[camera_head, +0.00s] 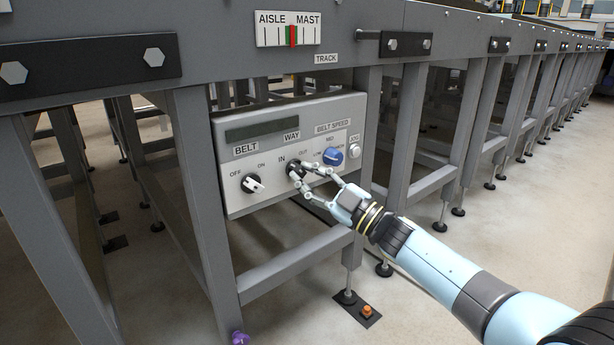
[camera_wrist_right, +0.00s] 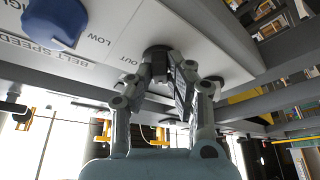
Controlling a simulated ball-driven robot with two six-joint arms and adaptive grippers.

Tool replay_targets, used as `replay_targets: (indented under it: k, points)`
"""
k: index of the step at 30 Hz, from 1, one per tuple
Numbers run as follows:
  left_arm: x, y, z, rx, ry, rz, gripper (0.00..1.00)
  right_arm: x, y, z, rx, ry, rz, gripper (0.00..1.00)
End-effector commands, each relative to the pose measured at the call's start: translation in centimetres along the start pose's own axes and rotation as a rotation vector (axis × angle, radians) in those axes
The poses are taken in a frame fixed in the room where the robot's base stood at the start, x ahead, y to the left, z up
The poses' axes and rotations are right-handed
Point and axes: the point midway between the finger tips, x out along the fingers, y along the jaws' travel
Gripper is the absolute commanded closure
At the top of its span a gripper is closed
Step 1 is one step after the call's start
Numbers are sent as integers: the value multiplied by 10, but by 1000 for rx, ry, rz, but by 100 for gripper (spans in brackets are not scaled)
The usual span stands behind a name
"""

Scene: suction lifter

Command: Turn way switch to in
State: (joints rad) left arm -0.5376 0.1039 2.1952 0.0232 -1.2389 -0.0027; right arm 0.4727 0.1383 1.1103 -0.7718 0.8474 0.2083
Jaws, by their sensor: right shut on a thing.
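The control panel (camera_head: 232,197) is a light grey box under the track beam. Its way switch (camera_head: 293,168) is a dark knob between the IN and OUT labels. My right gripper (camera_head: 304,181) reaches in from the right, with its fingers shut on the way switch. In the right wrist view the right gripper (camera_wrist_right: 166,75) has its fingertips closed around the dark knob (camera_wrist_right: 157,52), beside the OUT label. The fingers cover much of the knob, so I cannot tell where its pointer stands. My left gripper is out of view.
The belt switch (camera_head: 252,184), with a white pointer, is left of the way switch. The blue belt speed knob (camera_head: 333,156) is close to the right of my fingers, with a white jog button (camera_head: 354,152) beyond. Grey frame legs (camera_head: 205,200) flank the panel.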

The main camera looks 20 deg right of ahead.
Motion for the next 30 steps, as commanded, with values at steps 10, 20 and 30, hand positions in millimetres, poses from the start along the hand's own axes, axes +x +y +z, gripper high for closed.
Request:
replay_targets:
  k: [10, 20, 30]
  points:
    - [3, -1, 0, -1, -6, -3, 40, 0, 1, 0, -96, -1, -40, 100]
    - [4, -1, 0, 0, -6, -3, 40, 0, 1, 0, -107, -1, -44, 100]
    - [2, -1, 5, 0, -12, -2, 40, 0, 1, 0, -105, 0, -44, 62]
